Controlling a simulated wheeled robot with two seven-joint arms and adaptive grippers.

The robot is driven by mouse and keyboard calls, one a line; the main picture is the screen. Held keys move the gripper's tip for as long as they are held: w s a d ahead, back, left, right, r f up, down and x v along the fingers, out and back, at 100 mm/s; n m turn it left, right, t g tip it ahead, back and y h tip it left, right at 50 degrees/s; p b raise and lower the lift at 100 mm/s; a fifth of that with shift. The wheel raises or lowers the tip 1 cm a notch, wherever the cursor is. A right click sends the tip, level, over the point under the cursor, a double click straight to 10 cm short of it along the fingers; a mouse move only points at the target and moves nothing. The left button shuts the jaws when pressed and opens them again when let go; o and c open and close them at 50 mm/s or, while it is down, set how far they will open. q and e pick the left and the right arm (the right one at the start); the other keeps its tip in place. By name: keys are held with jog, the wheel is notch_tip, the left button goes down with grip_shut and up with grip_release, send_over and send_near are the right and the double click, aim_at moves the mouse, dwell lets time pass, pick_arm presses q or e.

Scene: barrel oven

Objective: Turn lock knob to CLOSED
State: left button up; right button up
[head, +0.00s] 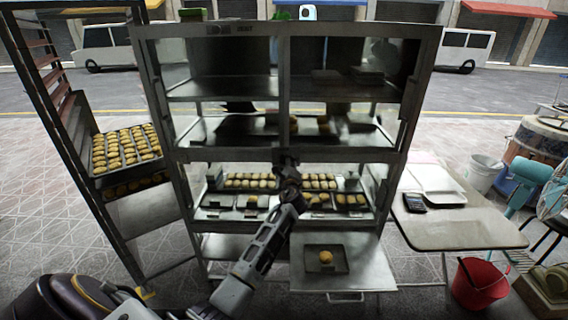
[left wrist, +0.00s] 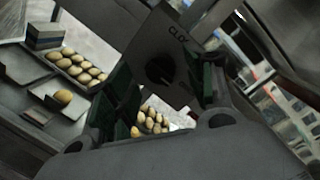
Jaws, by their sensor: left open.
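The lock knob (left wrist: 160,70) is a dark round knob on a grey plate (left wrist: 180,92) with partly readable lettering that starts "CLO", in the left wrist view. My left gripper (left wrist: 165,92) is open, with its dark green-padded fingers on either side of the plate and knob. I cannot tell whether the fingers touch the knob. In the head view my left gripper (head: 287,165) is at the middle post of the glass cabinet (head: 283,90) and hides the knob there. My right gripper is not seen.
Trays of buns (head: 250,181) lie on the shelf behind and below my gripper. A pulled-out lower shelf (head: 370,265) holds a tray with one bun. A tray rack (head: 75,130) stands left, a table (head: 460,228) with a calculator right.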

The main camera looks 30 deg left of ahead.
pick_arm(q)
jog(key=shift+x, duration=0.85)
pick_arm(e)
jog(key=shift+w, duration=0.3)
pick_arm(q)
jog(key=c, duration=1)
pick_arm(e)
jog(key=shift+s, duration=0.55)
